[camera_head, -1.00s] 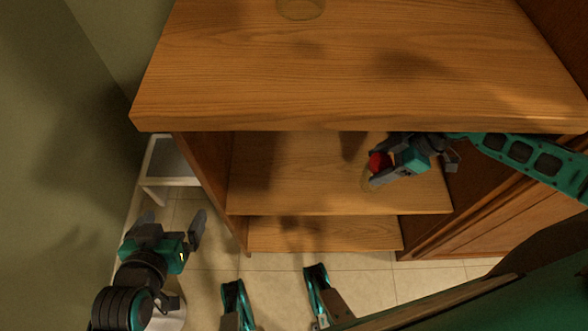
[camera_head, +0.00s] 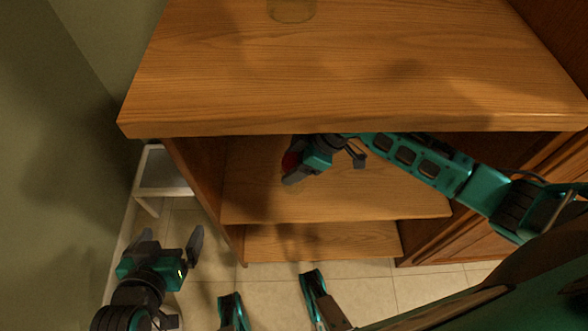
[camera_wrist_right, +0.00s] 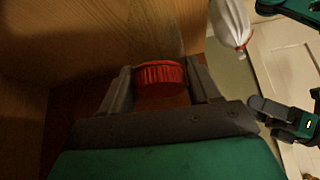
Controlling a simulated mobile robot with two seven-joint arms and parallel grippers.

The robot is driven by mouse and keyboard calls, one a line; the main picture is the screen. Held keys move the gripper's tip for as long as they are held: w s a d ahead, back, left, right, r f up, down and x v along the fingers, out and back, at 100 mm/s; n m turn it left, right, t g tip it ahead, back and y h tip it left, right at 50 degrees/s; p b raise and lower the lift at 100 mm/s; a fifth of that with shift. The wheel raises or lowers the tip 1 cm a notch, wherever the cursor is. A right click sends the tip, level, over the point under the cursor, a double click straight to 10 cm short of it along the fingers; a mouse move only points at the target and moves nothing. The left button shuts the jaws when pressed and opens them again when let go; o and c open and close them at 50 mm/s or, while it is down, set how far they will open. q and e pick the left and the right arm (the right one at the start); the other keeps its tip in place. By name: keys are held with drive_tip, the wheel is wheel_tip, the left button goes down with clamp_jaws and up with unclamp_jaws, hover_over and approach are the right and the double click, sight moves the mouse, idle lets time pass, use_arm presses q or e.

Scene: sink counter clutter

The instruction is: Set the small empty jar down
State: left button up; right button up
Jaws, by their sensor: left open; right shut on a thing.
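The small jar has a red lid (camera_head: 290,161), and its body is mostly hidden in the head view. In the right wrist view the red lid (camera_wrist_right: 160,76) sits between both fingers, with a clear, faint body beyond it. My right gripper (camera_head: 287,172) is shut on the jar. It is inside the open cabinet, under the countertop and over the left part of the upper shelf (camera_head: 370,195). I cannot tell whether the jar touches the shelf. My left gripper (camera_head: 169,243) is open and empty, low at the left, outside the cabinet.
The countertop edge (camera_head: 350,129) overhangs my right arm. A glass container (camera_head: 292,10) stands on top. A lower shelf (camera_head: 320,241) looks empty. A white stand (camera_head: 162,175) is left of the cabinet. A white object with a red tip (camera_wrist_right: 230,25) shows in the wrist view.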

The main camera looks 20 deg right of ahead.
wheel_tip(320, 180, down, 3)
drive_tip(key=shift+f+b, duration=0.1)
drive_tip(key=shift+b, duration=0.4)
drive_tip(key=o, duration=1.5)
drive_tip(key=shift+c, duration=0.2)
drive_tip(key=shift+s+d+r, duration=0.1)
drive_tip(key=shift+d+r, duration=0.1)
drive_tip(key=shift+r, duration=0.2)
drive_tip(key=p+v, duration=0.3)
drive_tip(key=v, duration=0.3)
drive_tip(key=s+a+f+m+t, duration=0.1)
drive_tip(key=s+a+m+t, duration=0.3)
drive_tip(key=s+d+m+t+h, duration=0.1)
drive_tip(key=m, duration=0.1)
drive_tip(key=s+d+r+m+t+h, duration=0.1)
drive_tip(key=s+m+t, duration=0.1)
drive_tip(key=s+d+m+t+h, duration=0.1)
drive_tip(key=m, duration=0.1)
drive_tip(key=shift+s+r+m, duration=0.25)
drive_tip(key=shift+m, duration=0.15)
